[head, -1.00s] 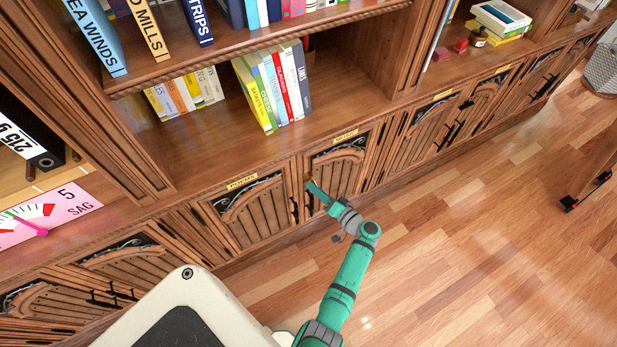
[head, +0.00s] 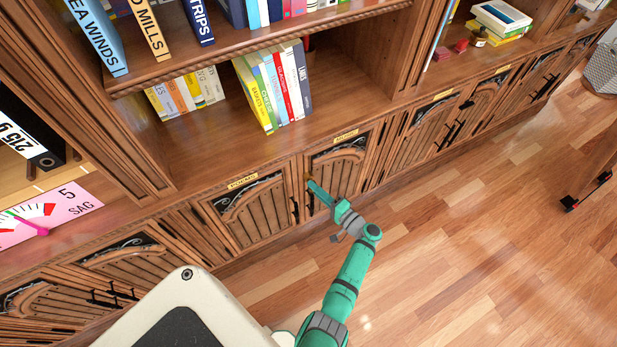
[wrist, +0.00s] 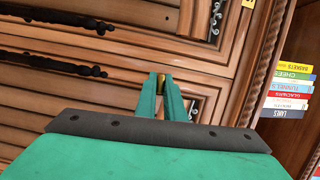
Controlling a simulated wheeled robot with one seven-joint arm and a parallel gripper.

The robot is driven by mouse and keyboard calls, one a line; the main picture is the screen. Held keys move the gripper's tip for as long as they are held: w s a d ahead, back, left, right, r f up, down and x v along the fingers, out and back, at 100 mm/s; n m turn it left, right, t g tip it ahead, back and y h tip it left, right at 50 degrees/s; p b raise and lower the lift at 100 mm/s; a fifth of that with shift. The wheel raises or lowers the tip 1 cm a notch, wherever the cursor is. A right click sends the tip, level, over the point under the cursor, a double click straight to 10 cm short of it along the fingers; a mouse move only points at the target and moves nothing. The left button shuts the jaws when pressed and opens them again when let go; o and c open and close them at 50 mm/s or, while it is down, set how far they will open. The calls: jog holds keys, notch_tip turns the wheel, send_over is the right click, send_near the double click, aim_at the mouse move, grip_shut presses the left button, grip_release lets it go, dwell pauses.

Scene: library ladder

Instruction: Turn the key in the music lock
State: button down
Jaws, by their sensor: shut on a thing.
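The music cabinet door (head: 337,172) has a carved panel and a yellow label (head: 346,136) above it. My gripper (head: 313,186) reaches the left edge of this door, with its tips against the lock area. In the wrist view my gripper (wrist: 161,88) is shut on a small brass-coloured piece, the key (wrist: 161,80), which shows between the fingertips. The fingers hide most of the key and the lock, so I cannot tell how far the key is turned.
The poems door (head: 255,213) is just left, with a dark handle beside my gripper. Books (head: 275,85) stand on the shelf above. The wooden floor (head: 450,230) right of my arm is clear.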

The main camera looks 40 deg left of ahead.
jog(key=shift+s+m, duration=0.15)
jog(key=shift+m, duration=0.15)
jog(key=c, duration=1.8)
grip_release()
jog(key=shift+o, duration=0.2)
jog(key=d, duration=1.1)
jog(key=shift+s, duration=0.2)
